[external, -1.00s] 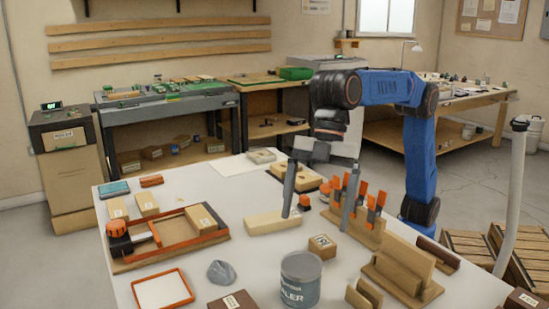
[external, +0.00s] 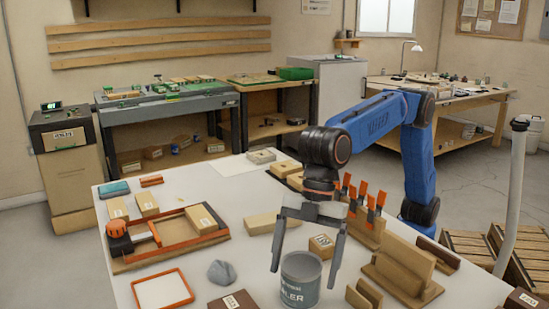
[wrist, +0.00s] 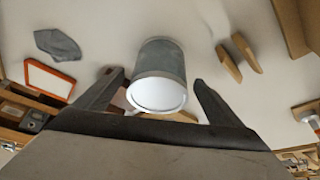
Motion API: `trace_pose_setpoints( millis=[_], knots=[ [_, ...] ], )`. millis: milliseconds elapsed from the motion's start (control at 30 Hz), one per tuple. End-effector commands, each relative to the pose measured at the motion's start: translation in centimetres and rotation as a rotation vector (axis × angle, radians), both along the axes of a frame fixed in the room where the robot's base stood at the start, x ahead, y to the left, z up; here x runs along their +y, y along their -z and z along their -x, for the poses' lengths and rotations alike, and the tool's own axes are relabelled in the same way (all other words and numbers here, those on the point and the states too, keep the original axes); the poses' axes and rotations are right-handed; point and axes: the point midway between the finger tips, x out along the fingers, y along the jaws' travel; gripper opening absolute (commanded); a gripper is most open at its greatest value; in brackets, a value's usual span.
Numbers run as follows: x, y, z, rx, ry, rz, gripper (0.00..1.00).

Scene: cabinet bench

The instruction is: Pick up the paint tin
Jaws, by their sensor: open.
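The paint tin (external: 300,284) is a grey cylinder with lettering on its side. It stands upright near the front edge of the white table. My gripper (external: 305,270) is open, its two fingers pointing down, one on each side of the tin's upper part in the external view. In the wrist view the tin (wrist: 160,75) shows its pale round lid between the two fingers of my gripper (wrist: 160,85), with a gap on both sides. I cannot tell exactly how far down the fingers reach beside it.
A small box (external: 321,246) stands just behind the tin. A grey lump (external: 221,273) and an orange-framed tray (external: 162,290) lie to its left. Wooden upright pieces (external: 363,295) and a rack with orange-handled tools (external: 366,228) stand to its right.

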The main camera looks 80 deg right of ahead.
Motion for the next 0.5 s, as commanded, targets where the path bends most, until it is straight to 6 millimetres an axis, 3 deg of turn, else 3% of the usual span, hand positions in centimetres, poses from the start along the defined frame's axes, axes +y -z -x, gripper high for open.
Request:
trace_pose_setpoints(
  millis=[200, 433, 500],
  knots=[
    [1.1, 2.5, -0.2, 0.001, 0.0, 0.0, 0.9],
    [1.2, 2.6, -0.2, 0.0, 0.0, -0.002, 0.9],
    [1.2, 2.6, -0.2, 0.0, 0.0, -0.002, 0.75]
  ],
)
